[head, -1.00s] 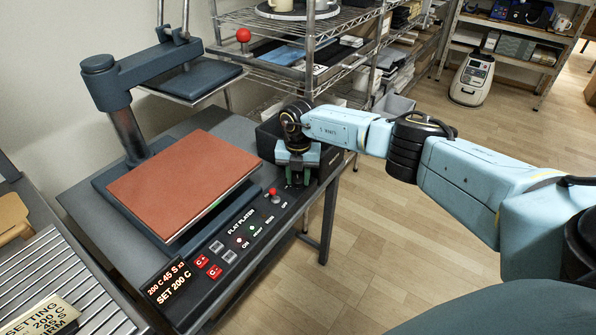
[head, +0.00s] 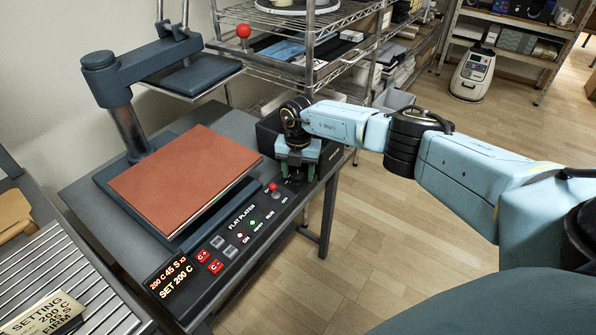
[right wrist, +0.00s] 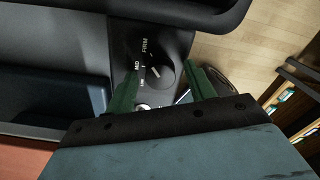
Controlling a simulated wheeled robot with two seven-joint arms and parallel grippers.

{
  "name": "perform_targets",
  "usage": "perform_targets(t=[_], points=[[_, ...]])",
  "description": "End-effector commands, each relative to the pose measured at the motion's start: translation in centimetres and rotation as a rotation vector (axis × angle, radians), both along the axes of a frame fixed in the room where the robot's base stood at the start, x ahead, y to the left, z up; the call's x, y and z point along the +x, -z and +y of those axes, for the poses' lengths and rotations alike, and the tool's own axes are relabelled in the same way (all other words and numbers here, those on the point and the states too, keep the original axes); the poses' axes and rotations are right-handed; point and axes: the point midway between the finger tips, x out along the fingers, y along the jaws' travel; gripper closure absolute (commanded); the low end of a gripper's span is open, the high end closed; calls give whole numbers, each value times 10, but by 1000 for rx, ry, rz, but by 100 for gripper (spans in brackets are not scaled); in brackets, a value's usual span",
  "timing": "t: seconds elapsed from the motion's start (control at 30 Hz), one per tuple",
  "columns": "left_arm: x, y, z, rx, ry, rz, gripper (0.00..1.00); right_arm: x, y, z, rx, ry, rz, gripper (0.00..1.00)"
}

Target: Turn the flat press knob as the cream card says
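The press knob (right wrist: 160,76) is a round dark dial with a light pointer mark, beside the words FIRM, MID and a lower, hard-to-read one. My right gripper (right wrist: 163,78) is open, its green fingers on either side of the knob with visible gaps; I cannot tell any contact. In the head view my right gripper (head: 297,178) points down at the control panel's right end and hides the knob. The cream card (head: 45,315) at bottom left reads SETTING 200 C, 45 S, FIRM. The panel display (head: 168,275) reads 200 C 45 S and SET 200 C. My left gripper is out of view.
The flat press's red-brown pad (head: 185,180) lies left of my gripper. Its raised upper plate (head: 195,80) and a red ball handle (head: 243,31) are behind. A dark bin (head: 268,132) stands close behind my gripper. Wire shelves (head: 300,50) rise at the back.

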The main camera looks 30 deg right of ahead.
Motion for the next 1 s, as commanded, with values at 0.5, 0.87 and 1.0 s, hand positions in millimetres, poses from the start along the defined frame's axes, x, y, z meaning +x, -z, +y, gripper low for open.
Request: perform_targets(t=[0.5, 0.87, 1.0], points=[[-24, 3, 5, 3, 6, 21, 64, 0, -24, -1, 0, -2, 0, 46], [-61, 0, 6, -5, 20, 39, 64, 0, -99, 0, 0, -1, -1, 46], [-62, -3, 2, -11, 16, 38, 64, 0, -120, 0, -1, -1, -1, 46]])
